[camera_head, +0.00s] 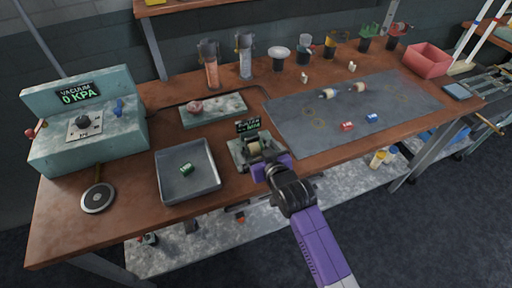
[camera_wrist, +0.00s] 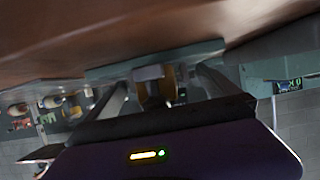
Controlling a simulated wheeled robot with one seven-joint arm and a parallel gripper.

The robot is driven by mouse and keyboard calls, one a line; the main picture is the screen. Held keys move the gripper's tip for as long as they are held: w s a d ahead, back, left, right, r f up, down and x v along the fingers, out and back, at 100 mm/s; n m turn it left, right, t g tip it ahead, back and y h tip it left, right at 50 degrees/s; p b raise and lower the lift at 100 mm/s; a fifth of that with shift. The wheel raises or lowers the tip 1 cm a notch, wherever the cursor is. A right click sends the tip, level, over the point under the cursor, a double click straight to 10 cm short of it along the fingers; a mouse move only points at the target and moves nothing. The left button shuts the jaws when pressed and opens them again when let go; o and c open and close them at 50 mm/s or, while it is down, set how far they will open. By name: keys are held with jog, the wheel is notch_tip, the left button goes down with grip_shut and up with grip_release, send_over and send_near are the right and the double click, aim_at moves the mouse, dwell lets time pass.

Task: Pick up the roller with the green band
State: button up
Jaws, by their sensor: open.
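A small roller with a green band (camera_head: 186,169) lies in the grey tray (camera_head: 213,184), left of my gripper, in the head view. I cannot make it out in the wrist view.
A red piece (camera_head: 346,126) and a blue piece (camera_head: 372,118) lie on the dark mat (camera_head: 300,135) to the right. A vacuum box (camera_head: 85,120) stands at the left, with a round disc (camera_head: 98,198) before it. A red bin (camera_head: 428,60) is at the far right.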

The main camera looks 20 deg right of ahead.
jog(key=c, duration=1.1)
jog(key=shift+r, duration=0.15)
